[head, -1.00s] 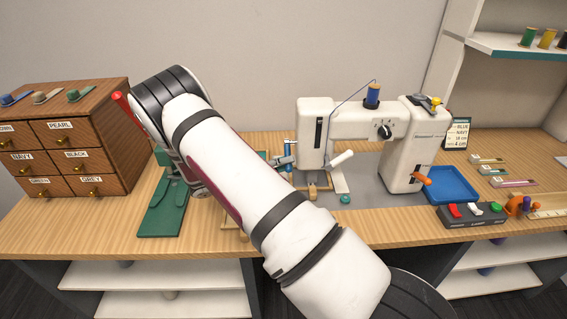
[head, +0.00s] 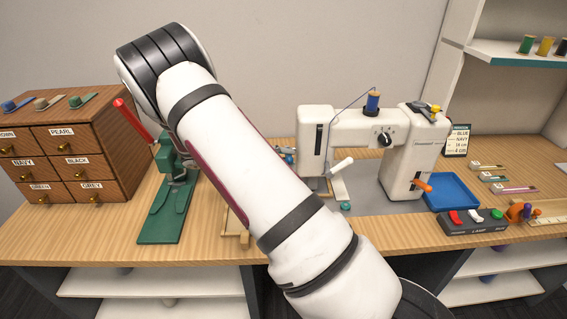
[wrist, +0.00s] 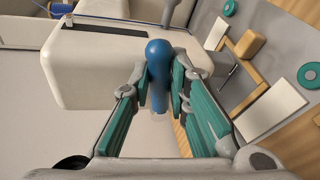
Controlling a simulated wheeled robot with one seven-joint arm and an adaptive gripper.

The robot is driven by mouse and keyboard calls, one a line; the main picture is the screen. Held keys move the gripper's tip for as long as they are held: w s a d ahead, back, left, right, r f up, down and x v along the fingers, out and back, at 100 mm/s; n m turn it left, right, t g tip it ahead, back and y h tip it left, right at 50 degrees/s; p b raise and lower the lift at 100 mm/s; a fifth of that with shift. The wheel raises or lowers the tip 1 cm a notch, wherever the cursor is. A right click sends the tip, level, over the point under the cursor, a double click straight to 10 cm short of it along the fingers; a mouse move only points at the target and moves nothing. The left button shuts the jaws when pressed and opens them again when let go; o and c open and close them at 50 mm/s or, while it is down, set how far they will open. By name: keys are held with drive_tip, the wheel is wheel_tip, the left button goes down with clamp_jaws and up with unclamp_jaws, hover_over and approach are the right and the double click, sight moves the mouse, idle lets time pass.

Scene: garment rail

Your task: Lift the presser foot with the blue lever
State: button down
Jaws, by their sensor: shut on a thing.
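The white sewing machine (head: 345,122) stands on the table in the head view, and its body also fills the upper left of the wrist view (wrist: 105,72). The blue lever (wrist: 158,50) has a rounded knob and stands out beside the machine in the wrist view. My gripper (wrist: 165,82) has its teal-padded fingers closed on the lever from both sides, just below the knob.
A green press (head: 170,195) with a red handle stands left of my arm, near a wooden drawer cabinet (head: 70,150). A blue tray (head: 452,190) and a switch box (head: 472,220) lie at the right.

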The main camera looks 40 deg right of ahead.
drive_tip(key=shift+w+d+r+n+g+y+b, duration=0.15)
drive_tip(key=shift+w+r+n+g+y+b, duration=0.2)
drive_tip(key=shift+n, duration=0.4)
drive_tip(key=shift+w+d+r+n+g+y+b, duration=0.1)
drive_tip(key=shift+r+n+g+y+b, duration=0.2)
drive_tip(key=shift+r+n, duration=0.35)
drive_tip(key=c, duration=1.5)
unclamp_jaws()
drive_tip(key=shift+c, duration=0.2)
drive_tip(key=v, duration=1.2)
drive_tip(key=shift+r, duration=0.1)
